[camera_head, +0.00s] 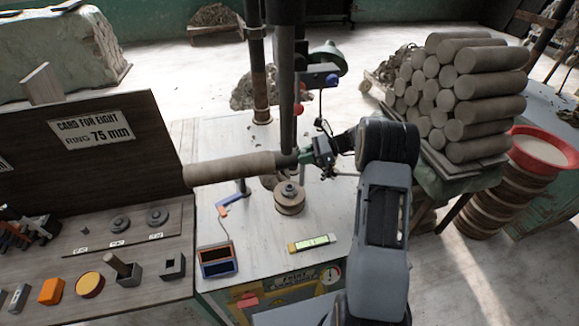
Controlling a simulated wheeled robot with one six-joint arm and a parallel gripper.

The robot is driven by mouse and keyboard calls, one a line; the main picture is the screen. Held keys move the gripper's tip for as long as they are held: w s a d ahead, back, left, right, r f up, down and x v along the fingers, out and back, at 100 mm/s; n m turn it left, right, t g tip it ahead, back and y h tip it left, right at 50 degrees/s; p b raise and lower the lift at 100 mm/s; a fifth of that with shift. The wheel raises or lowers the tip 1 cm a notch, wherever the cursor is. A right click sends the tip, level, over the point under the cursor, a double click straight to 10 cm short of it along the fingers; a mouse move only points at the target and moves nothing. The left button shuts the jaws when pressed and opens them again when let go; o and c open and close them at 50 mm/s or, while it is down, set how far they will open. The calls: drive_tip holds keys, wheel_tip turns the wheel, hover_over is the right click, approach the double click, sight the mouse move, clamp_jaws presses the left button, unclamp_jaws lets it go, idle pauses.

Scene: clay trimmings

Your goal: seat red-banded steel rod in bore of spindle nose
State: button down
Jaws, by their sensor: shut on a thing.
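My gripper (318,151) reaches in from the right, above the middle of the bench. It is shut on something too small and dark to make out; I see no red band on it. Just left of the jaws is the dark grey end (287,160) of a thick horizontal brown cylinder (232,169); I cannot tell whether they touch. A round stack with a grey hub (289,196) stands on the bench below and left of the jaws. I cannot tell for sure which part is the spindle nose, and I see no bore clearly.
A dark vertical column (287,80) stands just left of my gripper. Clay cylinders (484,90) are stacked at right. A signboard (93,139) backs the left shelf.

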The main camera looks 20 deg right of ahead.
drive_tip(key=a+f+b, duration=0.3)
drive_tip(key=a+f, duration=0.1)
drive_tip(key=shift+a, duration=0.3)
drive_tip(key=c, duration=1.5)
unclamp_jaws()
drive_tip(key=shift+w, duration=0.2)
drive_tip(key=o, duration=0.3)
drive_tip(key=shift+w+a, duration=0.1)
drive_tip(key=shift+w, duration=0.2)
drive_tip(key=shift+o, duration=0.9)
drive_tip(key=shift+s+r, duration=0.1)
drive_tip(key=shift+r, duration=0.05)
